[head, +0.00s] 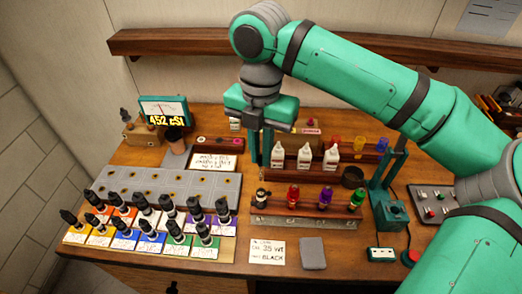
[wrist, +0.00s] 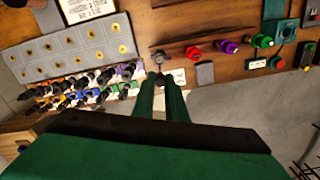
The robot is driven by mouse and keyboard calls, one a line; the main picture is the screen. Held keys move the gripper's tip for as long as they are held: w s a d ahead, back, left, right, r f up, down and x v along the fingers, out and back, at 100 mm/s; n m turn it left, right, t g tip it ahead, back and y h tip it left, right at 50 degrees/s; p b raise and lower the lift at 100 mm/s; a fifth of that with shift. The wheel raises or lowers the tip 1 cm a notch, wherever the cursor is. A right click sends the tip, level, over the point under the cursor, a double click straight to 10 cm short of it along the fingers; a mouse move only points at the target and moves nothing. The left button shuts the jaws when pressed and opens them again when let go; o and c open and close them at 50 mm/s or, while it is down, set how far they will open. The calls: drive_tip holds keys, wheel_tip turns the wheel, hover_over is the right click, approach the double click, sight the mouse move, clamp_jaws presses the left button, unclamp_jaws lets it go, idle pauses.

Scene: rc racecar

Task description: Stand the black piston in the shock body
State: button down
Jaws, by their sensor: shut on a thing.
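My gripper (head: 261,160) points down above the bench, behind the left end of the front wooden rack. Its two green fingers are close together in the wrist view (wrist: 160,82), shut on a small dark thing at the tips. It is probably the black piston, mostly hidden by the fingers. A small dark-and-pale upright part (head: 263,197) stands at the left end of the front rack, apart from my fingers. I cannot tell surely whether it is the shock body. Red (head: 293,195), purple (head: 325,197) and green (head: 357,197) parts stand to its right.
White bottles (head: 304,156) stand behind the front rack (head: 300,219). A card (head: 267,252) reading "35 WT" and "BLACK" and a grey pad (head: 313,253) lie in front. Several black shocks (head: 144,206) stand on coloured cards at left. A green post stand (head: 390,208) is at right.

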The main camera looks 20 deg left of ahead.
drive_tip(key=shift+f, duration=0.15)
drive_tip(key=shift+f, duration=1.45)
wheel_tip(320, 180, down, 8)
drive_tip(key=shift+f, duration=0.25)
idle(2.8)
drive_tip(key=c, duration=1.7)
unclamp_jaws()
wheel_tip(320, 180, up, 11)
drive_tip(key=shift+f, duration=0.1)
drive_tip(key=shift+w, duration=0.1)
